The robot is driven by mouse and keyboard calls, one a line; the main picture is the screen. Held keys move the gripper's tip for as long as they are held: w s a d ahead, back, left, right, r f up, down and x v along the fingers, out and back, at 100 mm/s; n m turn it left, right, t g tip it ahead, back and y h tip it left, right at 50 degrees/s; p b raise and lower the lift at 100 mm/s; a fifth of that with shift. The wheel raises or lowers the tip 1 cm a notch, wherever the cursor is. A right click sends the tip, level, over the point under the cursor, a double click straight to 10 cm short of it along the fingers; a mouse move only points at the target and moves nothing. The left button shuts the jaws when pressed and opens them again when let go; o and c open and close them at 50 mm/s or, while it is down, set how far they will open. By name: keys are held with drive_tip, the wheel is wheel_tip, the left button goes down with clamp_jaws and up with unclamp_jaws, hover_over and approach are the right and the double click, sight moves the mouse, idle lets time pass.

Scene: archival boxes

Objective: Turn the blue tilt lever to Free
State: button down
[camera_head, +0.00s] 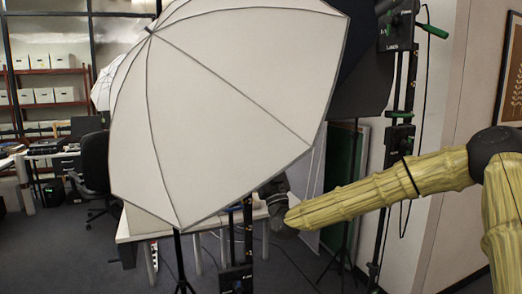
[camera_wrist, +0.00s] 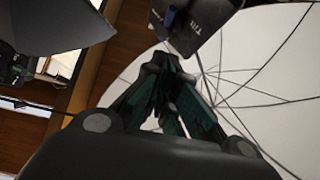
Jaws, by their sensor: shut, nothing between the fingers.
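The blue tilt lever (camera_wrist: 170,18) shows small at the top of the wrist view. It sits at the left side of a dark plate (camera_wrist: 205,22) with pale lettering, partly cut off by the frame edge. My gripper (camera_wrist: 167,62) is shut and empty. Its dark fingertips are just below the lever in the picture, with a visible gap between them. In the head view my gripper (camera_head: 278,208) is a dark shape at the end of my arm, partly behind the white umbrella (camera_head: 225,90). The lever does not show in the head view.
The white umbrella also fills the right of the wrist view (camera_wrist: 285,110), with thin ribs close behind the fingers. Light stands (camera_head: 393,130) with cables stand at right, near a wall. A white table (camera_head: 140,225) is below the umbrella; open floor (camera_head: 75,255) lies left.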

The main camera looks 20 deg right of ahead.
drive_tip(key=w+r+p, duration=0.4)
drive_tip(key=w+r, duration=0.1)
drive_tip(key=w, duration=0.4)
drive_tip(key=shift+a+r+p, duration=0.2)
drive_tip(key=shift+p, duration=0.15)
drive_tip(key=shift+w, duration=0.1)
drive_tip(key=shift+f+n+y+b, duration=0.15)
drive_tip(key=shift+n+y+b, duration=0.2)
drive_tip(key=shift+b, duration=0.25)
